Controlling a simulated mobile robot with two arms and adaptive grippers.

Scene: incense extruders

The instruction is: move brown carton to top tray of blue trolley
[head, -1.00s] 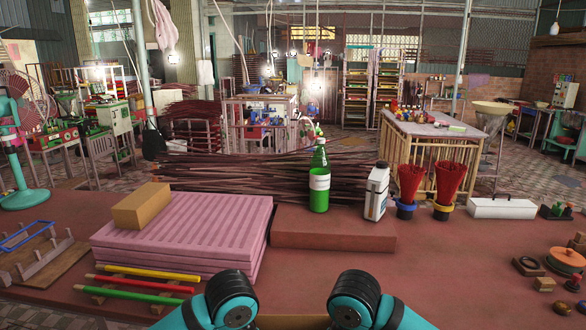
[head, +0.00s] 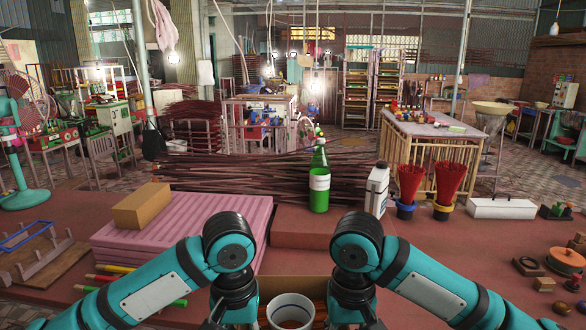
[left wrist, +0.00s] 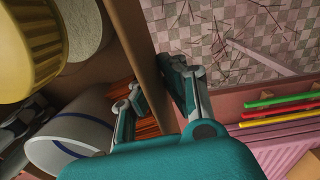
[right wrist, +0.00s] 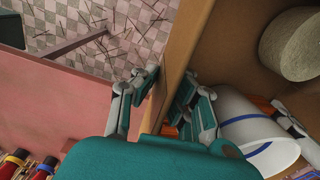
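The brown carton (head: 268,284) is open-topped and shows at the bottom edge of the head view, largely hidden by my arms. A white mug with a blue rim line (head: 291,311) is inside it. In the left wrist view my left gripper (left wrist: 155,85) has its fingers apart, one on each side of a carton wall (left wrist: 138,45). In the right wrist view my right gripper (right wrist: 168,85) likewise straddles the opposite wall (right wrist: 192,42), with its fingers apart. I cannot make out firm contact on either wall. I see no blue trolley.
A reddish table (head: 460,270) lies ahead. It holds pink ridged slabs (head: 185,235) with a tan box (head: 141,205), a green bottle (head: 319,185), a white container (head: 377,190) and red incense bundles (head: 447,185). A yellow ribbed object (left wrist: 30,45) is in the carton.

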